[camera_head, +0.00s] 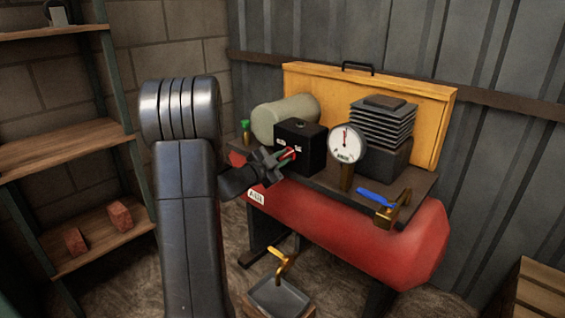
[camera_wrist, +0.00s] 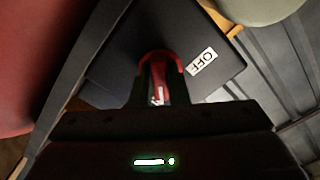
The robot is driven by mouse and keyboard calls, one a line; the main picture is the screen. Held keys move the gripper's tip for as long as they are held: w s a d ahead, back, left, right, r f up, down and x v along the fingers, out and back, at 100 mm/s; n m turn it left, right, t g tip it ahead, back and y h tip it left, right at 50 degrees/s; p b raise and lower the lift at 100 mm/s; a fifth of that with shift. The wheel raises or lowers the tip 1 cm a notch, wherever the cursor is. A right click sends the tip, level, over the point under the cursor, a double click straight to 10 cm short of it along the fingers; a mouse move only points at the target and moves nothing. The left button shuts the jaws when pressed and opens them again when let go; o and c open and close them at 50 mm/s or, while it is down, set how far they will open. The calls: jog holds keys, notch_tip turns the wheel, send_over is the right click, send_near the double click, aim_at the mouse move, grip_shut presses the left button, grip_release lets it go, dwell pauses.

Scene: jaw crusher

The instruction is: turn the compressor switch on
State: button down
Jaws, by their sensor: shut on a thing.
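The compressor's black switch box (camera_head: 312,143) stands on the deck above the red tank. A red switch lever (camera_head: 291,152) is on its front face, between two small white labels too small to read here. My gripper (camera_head: 284,157) is at that face, shut on the lever. In the wrist view, my gripper (camera_wrist: 160,90) has its fingers on both sides of the red lever (camera_wrist: 163,58). An "OFF" label (camera_wrist: 203,62) shows to the right of the lever on the dark box face (camera_wrist: 120,60). The fingers hide part of the lever.
A round gauge (camera_head: 347,142) and a finned pump head (camera_head: 382,125) stand right of the box. A blue-handled valve (camera_head: 376,198) is at the front right above the red tank (camera_head: 340,235). Wooden shelves (camera_head: 70,148) stand at left. A tray (camera_head: 279,297) is below.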

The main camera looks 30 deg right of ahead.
jog(key=shift+m, duration=0.3)
jog(key=c, duration=1.4)
grip_release()
jog(key=shift+a, duration=0.1)
jog(key=p+v, duration=0.2)
jog(key=v, duration=1.1)
jog(key=shift+s+a, duration=0.15)
jog(key=shift+a, duration=0.2)
jog(key=shift+d, duration=0.1)
jog(key=b+x, duration=0.2)
jog(key=x, duration=1.1)
jog(key=shift+d, duration=0.35)
